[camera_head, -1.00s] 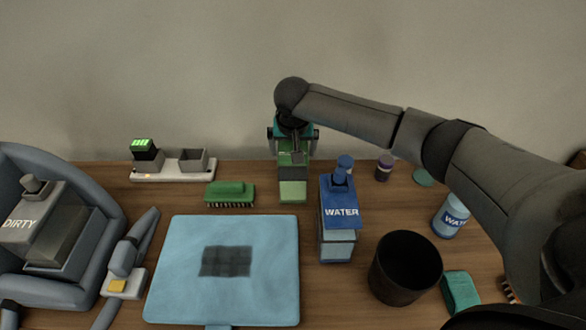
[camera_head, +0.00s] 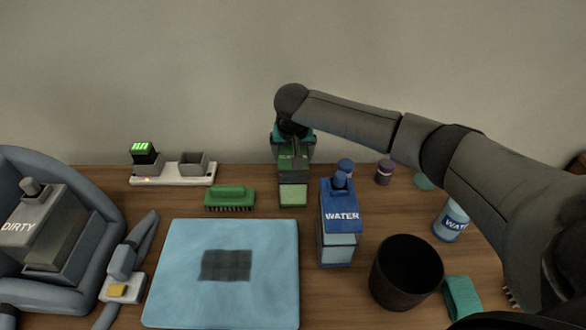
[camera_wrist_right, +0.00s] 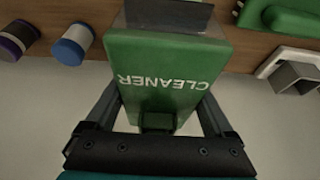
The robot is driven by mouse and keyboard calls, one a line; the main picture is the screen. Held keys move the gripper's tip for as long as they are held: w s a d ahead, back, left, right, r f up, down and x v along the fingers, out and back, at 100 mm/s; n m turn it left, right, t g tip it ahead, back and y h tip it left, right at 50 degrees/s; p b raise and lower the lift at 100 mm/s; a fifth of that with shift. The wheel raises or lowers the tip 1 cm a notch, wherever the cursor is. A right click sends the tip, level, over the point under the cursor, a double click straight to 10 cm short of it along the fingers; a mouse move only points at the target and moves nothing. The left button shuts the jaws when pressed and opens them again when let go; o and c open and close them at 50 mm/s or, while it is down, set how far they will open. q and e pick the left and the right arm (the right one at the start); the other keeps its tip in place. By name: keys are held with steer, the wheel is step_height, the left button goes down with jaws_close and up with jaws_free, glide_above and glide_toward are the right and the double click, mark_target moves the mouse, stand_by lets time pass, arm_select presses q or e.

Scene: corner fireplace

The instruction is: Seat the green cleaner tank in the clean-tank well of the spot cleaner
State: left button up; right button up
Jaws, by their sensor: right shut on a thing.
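The green cleaner tank (camera_head: 293,194) is upright near the back of the table, left of the blue WATER tank (camera_head: 341,213). My right gripper (camera_head: 292,150) is shut on its upper part from the wall side. In the right wrist view the green tank (camera_wrist_right: 165,60), marked CLEANER, sits between the two fingers of my right gripper (camera_wrist_right: 160,122). I cannot tell whether its base touches the table. The blue-grey spot cleaner (camera_head: 104,205) stands at the left edge, partly cut off, with a grey DIRTY tank (camera_head: 35,222) in it. I cannot make out the clean-tank well. My left gripper is not in view.
A light-blue mat (camera_head: 180,280) with a dark patch lies front centre. A green brush (camera_head: 230,197) and a white charger (camera_head: 180,176) are left of the green tank. A black bin (camera_head: 405,268), a WATER bottle (camera_head: 452,220) and a teal block (camera_head: 463,298) stand right.

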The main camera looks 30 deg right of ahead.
jaws_close()
steer(key=shift+r, duration=0.1)
